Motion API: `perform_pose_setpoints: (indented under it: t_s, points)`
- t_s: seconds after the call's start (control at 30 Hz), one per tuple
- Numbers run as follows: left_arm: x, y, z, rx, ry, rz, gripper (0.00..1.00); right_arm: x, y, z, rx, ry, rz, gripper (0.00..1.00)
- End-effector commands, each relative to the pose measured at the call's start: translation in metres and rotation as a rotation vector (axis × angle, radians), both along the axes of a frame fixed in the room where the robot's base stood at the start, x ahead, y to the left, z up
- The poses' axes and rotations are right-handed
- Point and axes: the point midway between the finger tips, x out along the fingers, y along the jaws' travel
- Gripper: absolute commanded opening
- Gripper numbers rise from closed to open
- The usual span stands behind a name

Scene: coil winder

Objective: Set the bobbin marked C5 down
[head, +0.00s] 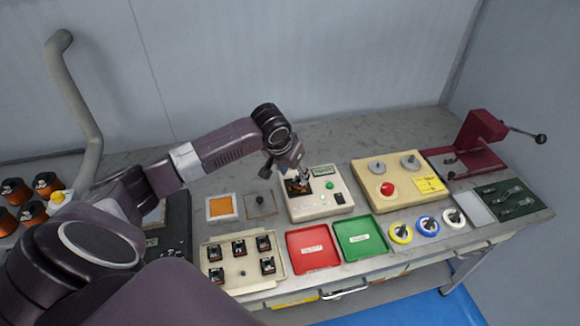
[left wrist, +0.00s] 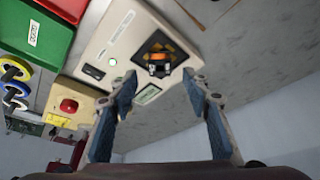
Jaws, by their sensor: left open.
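A small dark bobbin with an orange winding (left wrist: 158,60) sits on the black plate of a cream tester box (head: 318,210). The box also shows in the left wrist view (left wrist: 118,28). I cannot read a C5 mark on the bobbin. My left gripper (head: 297,180) is over the left part of the box. In the left wrist view its two blue-grey fingers (left wrist: 160,80) are spread wide, with nothing between them, and the bobbin lies beyond their tips. In the head view the gripper partly hides the bobbin. My right gripper is not in view.
A cream tray (head: 220,254) holds several dark bobbins. A red tray (head: 313,260) and a green tray (head: 372,249) lie in front of the box. A cream winder box with a red button (head: 388,189) stands right of it, behind several wire spools (head: 427,226). A dark red press (head: 476,135) is farther right.

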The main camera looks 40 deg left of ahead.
Motion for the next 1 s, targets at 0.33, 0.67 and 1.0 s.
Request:
perform_pose_setpoints:
  t_s: [0.33,0.67,1.0]
  points:
    - [-0.021,-0.001,0.050,0.001,0.000,0.000,0.44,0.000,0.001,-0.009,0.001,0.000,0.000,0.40]
    - [-0.023,-0.002,0.056,0.000,0.001,0.001,0.44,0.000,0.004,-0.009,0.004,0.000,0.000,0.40]
    - [-0.023,-0.002,0.056,0.000,0.001,0.001,0.44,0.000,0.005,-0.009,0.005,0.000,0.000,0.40]
